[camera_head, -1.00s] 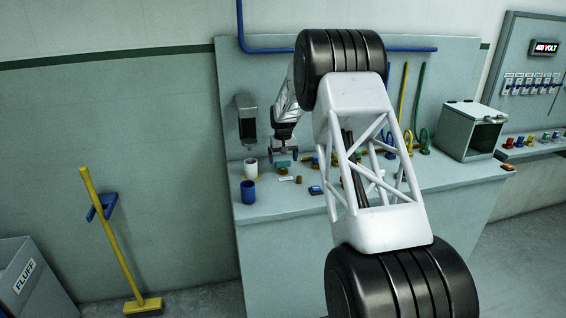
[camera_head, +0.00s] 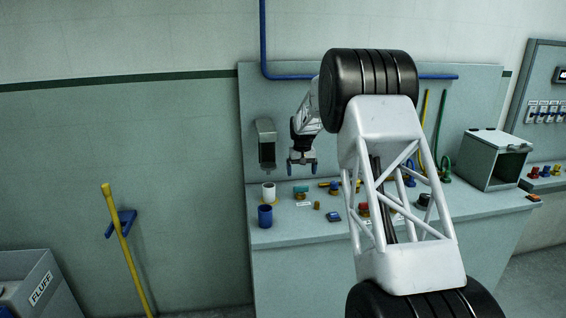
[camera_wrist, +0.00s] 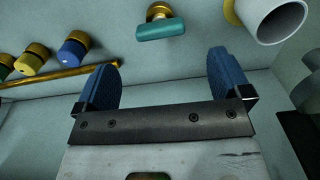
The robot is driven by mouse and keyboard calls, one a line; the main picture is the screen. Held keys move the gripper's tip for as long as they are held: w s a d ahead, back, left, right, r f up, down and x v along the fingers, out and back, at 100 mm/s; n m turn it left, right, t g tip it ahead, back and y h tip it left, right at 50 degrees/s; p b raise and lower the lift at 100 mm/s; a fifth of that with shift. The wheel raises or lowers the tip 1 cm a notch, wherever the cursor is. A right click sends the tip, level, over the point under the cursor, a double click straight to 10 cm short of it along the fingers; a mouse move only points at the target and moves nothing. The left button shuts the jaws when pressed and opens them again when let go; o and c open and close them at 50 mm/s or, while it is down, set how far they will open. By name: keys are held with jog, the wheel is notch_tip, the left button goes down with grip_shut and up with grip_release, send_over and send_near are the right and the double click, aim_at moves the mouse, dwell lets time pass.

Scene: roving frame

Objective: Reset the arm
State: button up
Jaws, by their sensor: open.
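My gripper (camera_head: 301,169) hangs above the left part of the workbench in the head view, with its two blue fingers apart and nothing between them. In the wrist view, my gripper (camera_wrist: 163,85) shows its two blue finger pads spread wide and empty. A teal-handled knob with a brass base (camera_wrist: 160,25) lies just beyond the fingertips in the wrist view. It also shows on the bench below the gripper in the head view (camera_head: 301,190). My white lattice arm link hides part of the bench.
A white cup (camera_head: 268,192) and a blue cup (camera_head: 265,217) stand at the bench's left end. A grey dispenser (camera_head: 265,143) hangs on the back panel. An open grey box (camera_head: 494,160) stands at the right. Knobs and a brass rod (camera_wrist: 50,77) lie nearby.

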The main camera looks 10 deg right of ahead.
jog(key=s+a+r, duration=0.2)
jog(key=s+r, duration=0.4)
jog(key=s, duration=0.5)
jog(key=s+a+r+t, duration=0.1)
jog(key=s+r, duration=0.5)
jog(key=s, duration=0.5)
jog(key=s+a+r, duration=0.2)
jog(key=s+r, duration=0.4)
jog(key=s, duration=0.5)
jog(key=s+a+f, duration=0.1)
jog(key=s+f, duration=0.1)
jog(key=s, duration=1.6)
jog(key=s+a+f+t, duration=0.1)
jog(key=s+f, duration=0.2)
jog(key=s, duration=1.6)
jog(key=shift+a+f+t, duration=0.3)
